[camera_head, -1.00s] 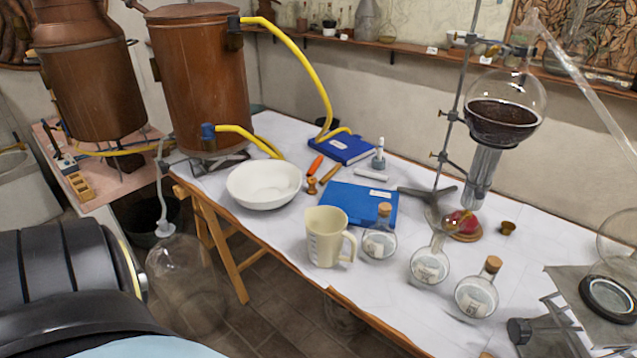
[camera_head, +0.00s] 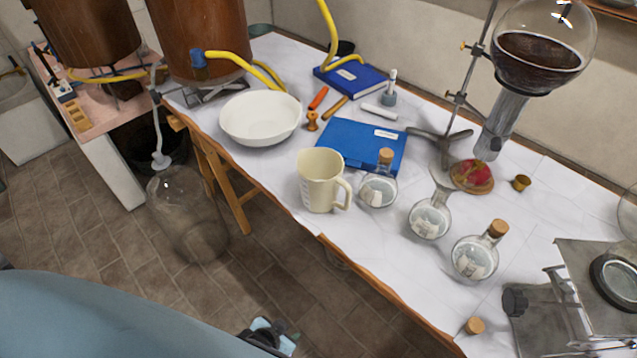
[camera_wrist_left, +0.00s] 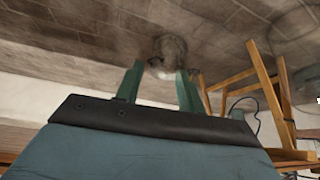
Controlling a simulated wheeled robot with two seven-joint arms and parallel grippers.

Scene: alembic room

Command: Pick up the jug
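The jug (camera_head: 318,182) is cream-coloured and stands upright at the front edge of the white-covered table (camera_head: 385,268), its handle toward the right. My left gripper (camera_head: 268,338) shows at the bottom of the head view, below and in front of the table edge, well apart from the jug. In the left wrist view my left gripper (camera_wrist_left: 159,78) has its two green fingers spread with nothing held between them. I cannot make out the jug in the wrist view. My right gripper is not in view.
A white bowl (camera_head: 260,119) stands left of the jug. A corked round flask (camera_head: 378,190) is close on its right, with more flasks beyond. A blue book (camera_head: 352,142) lies behind. A large glass vessel (camera_head: 187,215) stands on the floor.

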